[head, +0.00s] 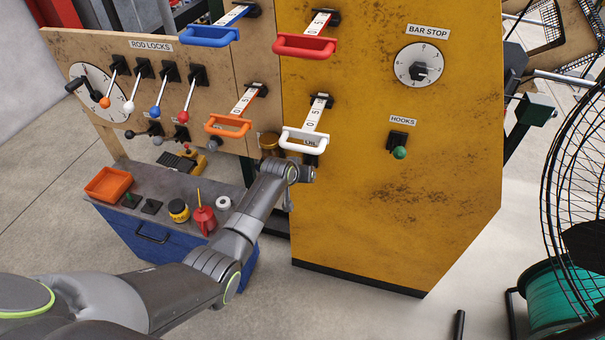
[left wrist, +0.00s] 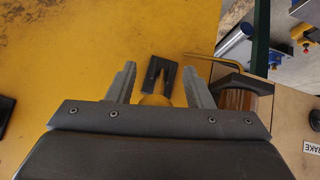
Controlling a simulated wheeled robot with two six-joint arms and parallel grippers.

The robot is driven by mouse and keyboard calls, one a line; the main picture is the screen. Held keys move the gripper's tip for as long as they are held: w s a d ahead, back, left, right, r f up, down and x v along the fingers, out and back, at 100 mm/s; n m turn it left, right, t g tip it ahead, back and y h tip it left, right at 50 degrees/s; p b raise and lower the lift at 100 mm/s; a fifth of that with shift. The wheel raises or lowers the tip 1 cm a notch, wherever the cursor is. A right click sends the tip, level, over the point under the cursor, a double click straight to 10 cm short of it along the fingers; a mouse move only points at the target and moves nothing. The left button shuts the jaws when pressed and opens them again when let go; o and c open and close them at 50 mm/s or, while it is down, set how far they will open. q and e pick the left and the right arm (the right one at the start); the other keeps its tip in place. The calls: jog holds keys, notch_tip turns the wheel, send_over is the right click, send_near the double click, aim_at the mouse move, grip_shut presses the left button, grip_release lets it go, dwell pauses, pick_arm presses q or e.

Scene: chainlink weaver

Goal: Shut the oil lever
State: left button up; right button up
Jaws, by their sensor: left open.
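The oil lever appears to be the yellow lever (left wrist: 157,92) with a black base plate (left wrist: 162,68) on the yellow panel, in the left wrist view. My left gripper (left wrist: 158,80) is open, with one finger on each side of the lever. I cannot tell whether a finger touches it. In the head view a small label (head: 309,141), apparently reading OIL, sits under the white handle. Just below it is a dark mount (head: 310,159); my left wrist is in front there and hides the lever. My right gripper is not in view.
A white handle (head: 304,141) juts out just above my wrist, with an orange handle (head: 228,125) to its left. A copper-coloured cylinder (left wrist: 236,96) is close beside the fingers. A blue bench holds a red oil can (head: 203,220).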

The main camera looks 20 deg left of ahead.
pick_arm(q)
jog(key=shift+a, duration=0.1)
jog(key=shift+s+r, duration=0.4)
jog(key=shift+s, duration=0.05)
jog(key=v, duration=1.6)
